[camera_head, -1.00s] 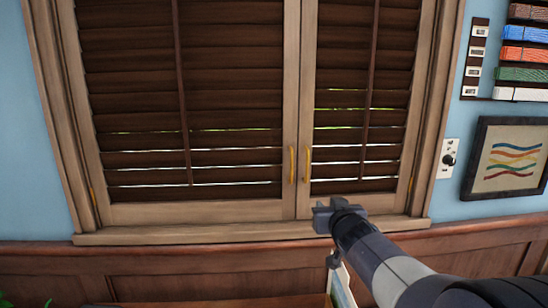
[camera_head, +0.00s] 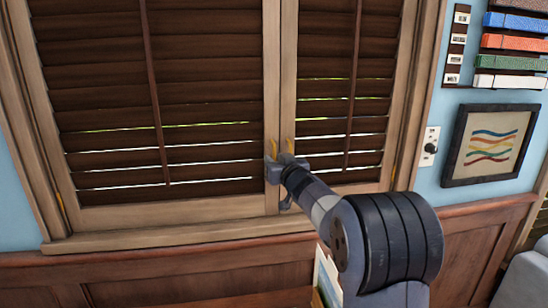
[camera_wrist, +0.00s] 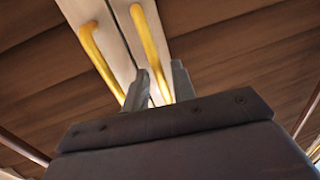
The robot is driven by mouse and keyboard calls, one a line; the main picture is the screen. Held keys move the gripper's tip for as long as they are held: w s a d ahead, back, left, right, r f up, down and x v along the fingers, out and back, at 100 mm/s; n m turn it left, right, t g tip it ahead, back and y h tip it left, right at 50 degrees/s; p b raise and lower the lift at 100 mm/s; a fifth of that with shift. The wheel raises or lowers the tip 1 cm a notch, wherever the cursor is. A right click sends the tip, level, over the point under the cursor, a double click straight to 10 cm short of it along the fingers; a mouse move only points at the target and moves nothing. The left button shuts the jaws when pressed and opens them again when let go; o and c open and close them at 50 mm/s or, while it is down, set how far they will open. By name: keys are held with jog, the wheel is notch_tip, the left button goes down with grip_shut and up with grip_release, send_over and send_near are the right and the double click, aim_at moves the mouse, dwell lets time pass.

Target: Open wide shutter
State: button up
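The wide shutter (camera_head: 85,95) is the left of two dark louvred panels in pale wood frames. It looks closed against the narrow shutter (camera_head: 335,95). Its yellow handle (camera_wrist: 98,62) is on its right edge, beside the narrow shutter's yellow handle (camera_wrist: 150,48). My gripper (camera_head: 277,163) is at the lower ends of both handles. In the wrist view my gripper (camera_wrist: 160,85) has its fingers apart. The right handle's lower end shows between them, and the left handle's lower end is just outside the left finger. I cannot tell whether they touch.
A window sill (camera_head: 150,240) and wood panelling (camera_head: 180,285) run below the shutters. To the right are a wall switch (camera_head: 430,148), a framed picture (camera_head: 492,145) and a rack of coloured bundles (camera_head: 515,45). A pale upright item (camera_head: 328,275) stands below my arm.

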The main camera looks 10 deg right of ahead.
jog(key=shift+w+a, duration=0.15)
jog(key=shift+w, duration=0.6)
grip_shut()
